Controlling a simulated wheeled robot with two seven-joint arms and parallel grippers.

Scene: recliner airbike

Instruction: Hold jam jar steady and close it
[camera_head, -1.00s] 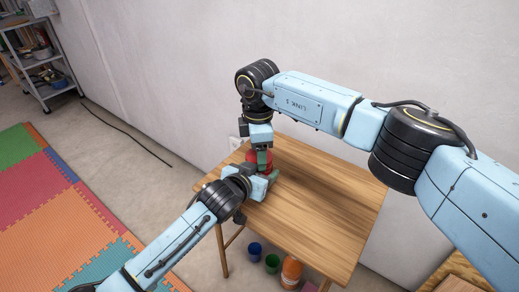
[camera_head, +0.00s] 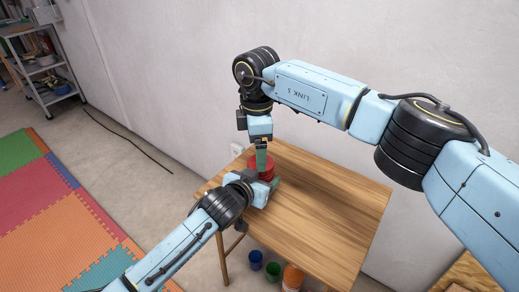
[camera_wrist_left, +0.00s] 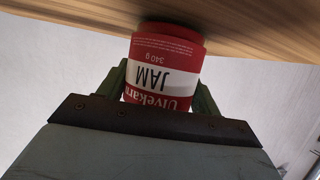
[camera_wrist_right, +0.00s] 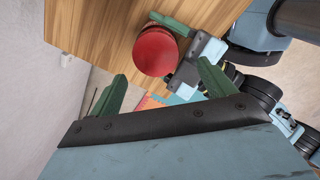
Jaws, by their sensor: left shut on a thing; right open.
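The red and white jam jar (camera_wrist_left: 164,72) stands on the wooden table (camera_head: 325,205), its label upside down in the left wrist view. My left gripper (camera_head: 268,183) is shut on the jar's side, one green finger on each side of it (camera_wrist_left: 161,88). The jar's round red top (camera_wrist_right: 155,51) faces the right wrist camera; whether it is a fully closed lid I cannot tell. My right gripper (camera_wrist_right: 162,72) is open above the jar, pointing down, its fingers apart and empty. In the head view my right gripper's finger partly hides the jar (camera_head: 266,164).
Blue (camera_head: 255,259), green (camera_head: 273,271) and orange (camera_head: 293,276) containers stand on the floor below the table. A wall is close behind. The table's right part is bare. A shelf (camera_head: 45,70) and foam mats (camera_head: 75,220) are at the left.

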